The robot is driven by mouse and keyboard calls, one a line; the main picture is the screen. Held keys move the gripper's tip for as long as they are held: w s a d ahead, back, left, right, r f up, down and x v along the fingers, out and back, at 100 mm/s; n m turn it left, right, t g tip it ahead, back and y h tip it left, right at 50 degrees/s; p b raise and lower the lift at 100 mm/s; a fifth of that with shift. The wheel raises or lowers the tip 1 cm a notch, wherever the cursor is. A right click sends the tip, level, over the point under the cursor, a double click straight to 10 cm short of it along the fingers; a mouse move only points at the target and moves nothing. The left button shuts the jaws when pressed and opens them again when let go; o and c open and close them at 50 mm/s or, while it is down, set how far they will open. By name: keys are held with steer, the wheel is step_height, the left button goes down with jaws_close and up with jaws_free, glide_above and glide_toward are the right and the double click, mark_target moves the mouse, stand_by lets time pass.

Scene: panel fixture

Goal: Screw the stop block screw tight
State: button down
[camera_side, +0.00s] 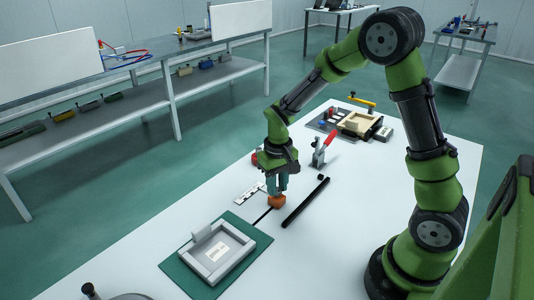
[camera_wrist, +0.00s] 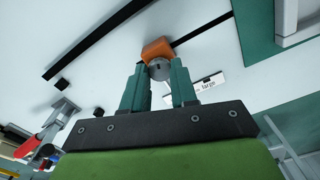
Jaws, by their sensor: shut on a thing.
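The orange stop block (camera_side: 277,202) sits on the white table by the end of a thin dark strip, and it also shows in the wrist view (camera_wrist: 157,48). A grey round screw head (camera_wrist: 159,70) shows against the block, between my fingertips. My gripper (camera_side: 277,191) points down right above the block, with its teal fingers one on each side of the screw head. It is shut on the screw. The screw's shaft and how deep it sits are hidden.
A black bar (camera_side: 305,203) lies right of the block. A printed label strip (camera_side: 249,193) lies on its left. A grey frame (camera_side: 190,259) on a green mat (camera_side: 178,268) is nearer the camera. A red-handled clamp (camera_side: 325,145) and a cluttered tray stand behind.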

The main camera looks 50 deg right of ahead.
steer(key=m, duration=0.6)
steer(key=shift+m, duration=0.3)
steer(key=m, duration=0.6)
steer(key=shift+m, duration=0.3)
steer(key=c, duration=0.9)
jaws_free()
steer(key=shift+r, duration=0.1)
step_height(320, 180, up, 17)
steer(key=shift+f, duration=0.15)
